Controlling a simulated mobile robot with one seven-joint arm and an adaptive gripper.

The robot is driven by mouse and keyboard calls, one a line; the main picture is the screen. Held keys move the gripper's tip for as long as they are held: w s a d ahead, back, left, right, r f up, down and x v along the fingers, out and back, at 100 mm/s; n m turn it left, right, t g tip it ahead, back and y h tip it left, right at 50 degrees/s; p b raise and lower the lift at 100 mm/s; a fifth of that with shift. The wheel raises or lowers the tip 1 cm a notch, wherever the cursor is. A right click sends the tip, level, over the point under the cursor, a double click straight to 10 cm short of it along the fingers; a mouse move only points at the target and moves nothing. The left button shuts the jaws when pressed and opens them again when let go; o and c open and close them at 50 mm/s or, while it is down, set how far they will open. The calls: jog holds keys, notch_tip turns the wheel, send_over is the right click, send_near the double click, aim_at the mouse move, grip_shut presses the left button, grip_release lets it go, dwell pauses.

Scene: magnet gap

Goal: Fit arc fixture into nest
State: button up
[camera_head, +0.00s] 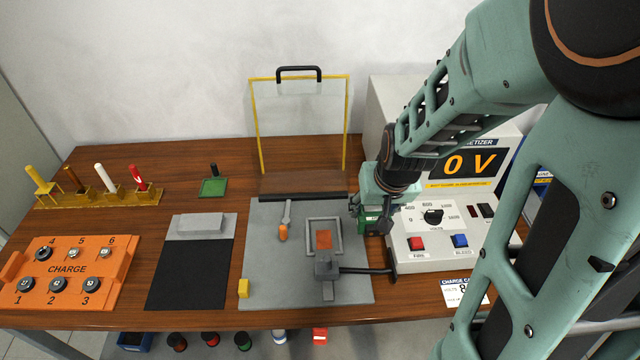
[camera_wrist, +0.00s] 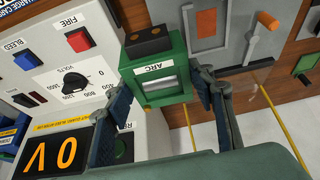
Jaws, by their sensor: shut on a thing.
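The arc fixture (camera_wrist: 146,97) is a green block labelled ARC, with a pale window and a black block at its far end. My gripper (camera_wrist: 165,84) is shut on it, one finger on each side, in the wrist view. In the head view my gripper (camera_head: 371,214) holds the green fixture (camera_head: 374,226) just right of the grey plate. The nest (camera_head: 308,236) is a grey rectangular frame around an orange pad (camera_head: 324,239) on that plate. The nest also shows at the top of the wrist view (camera_wrist: 193,27). The fixture is apart from the nest, to its right.
A grey clamp block (camera_head: 327,267) with a black cable stands at the nest's front. An orange-tipped lever (camera_head: 283,233) is on its left. A clear yellow-framed guard (camera_head: 300,125) stands behind. The magnetizer (camera_head: 440,235), reading 0 V, is close on the right.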

jog(key=w+a+f+b, duration=0.1)
jog(key=a+f+b, duration=0.1)
jog(key=a+b, duration=0.1)
jog(key=w+a+f+b, duration=0.1)
jog(key=a+f+b, duration=0.2)
jog(key=w+a+f+b, duration=0.1)
jog(key=a+f+b, duration=0.1)
jog(key=a+b, duration=0.1)
jog(key=shift+w+a+f+b, duration=0.15)
jog(key=shift+a+f+b, duration=0.25)
jog(key=shift+b, duration=0.1)
jog(key=shift+w+a+f+b, duration=0.1)
jog(key=shift+a+f+b, duration=0.15)
jog(key=shift+f+b, duration=0.2)
jog(key=shift+a+f+b, duration=0.1)
jog(key=shift+f+b, duration=1.05)
jog(key=shift+f, duration=0.35)
jog(key=shift+f, duration=0.1)
jog(key=o, duration=1.7)
